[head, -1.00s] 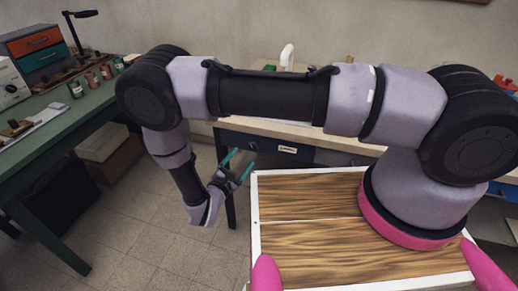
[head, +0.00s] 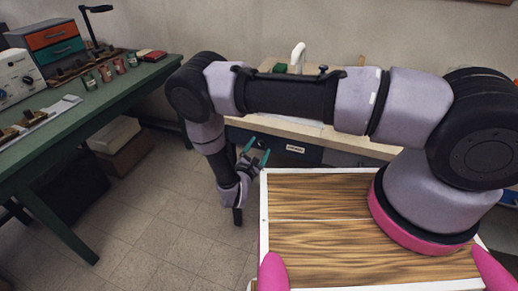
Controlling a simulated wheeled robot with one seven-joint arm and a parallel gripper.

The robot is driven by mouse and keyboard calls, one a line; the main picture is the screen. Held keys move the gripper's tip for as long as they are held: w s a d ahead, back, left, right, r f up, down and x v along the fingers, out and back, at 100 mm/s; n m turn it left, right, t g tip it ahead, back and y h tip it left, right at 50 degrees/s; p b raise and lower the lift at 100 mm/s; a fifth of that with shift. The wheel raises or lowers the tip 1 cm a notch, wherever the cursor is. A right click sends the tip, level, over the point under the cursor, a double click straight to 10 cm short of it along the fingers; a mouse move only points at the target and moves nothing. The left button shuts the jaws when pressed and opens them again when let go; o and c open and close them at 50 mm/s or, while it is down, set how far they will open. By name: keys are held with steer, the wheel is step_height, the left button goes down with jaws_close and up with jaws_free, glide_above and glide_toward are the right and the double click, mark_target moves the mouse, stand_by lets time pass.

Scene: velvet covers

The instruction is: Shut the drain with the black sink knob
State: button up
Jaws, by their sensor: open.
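A white faucet (head: 298,55) stands at the back of the light wooden counter (head: 250,121), above my arm. A small black knob (head: 323,69) shows just right of it, its lower part hidden by my arm. The sink basin and drain are hidden behind my arm, so I cannot tell whether the drain is open. My gripper (head: 256,152) is open and empty, its teal fingers spread in front of the counter's dark blue front, below the counter top and well short of the knob.
A green workbench (head: 110,95) on the left carries drawers (head: 55,50), jars and tools. Boxes (head: 125,150) stand on the floor beneath it. A green item (head: 279,67) lies left of the faucet. The tiled floor (head: 170,215) between bench and counter is clear.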

steer(key=shift+w, duration=0.1)
jaws_close()
steer(key=shift+n, duration=0.3)
steer(key=n, duration=1.3)
steer(key=shift+n, duration=2.1)
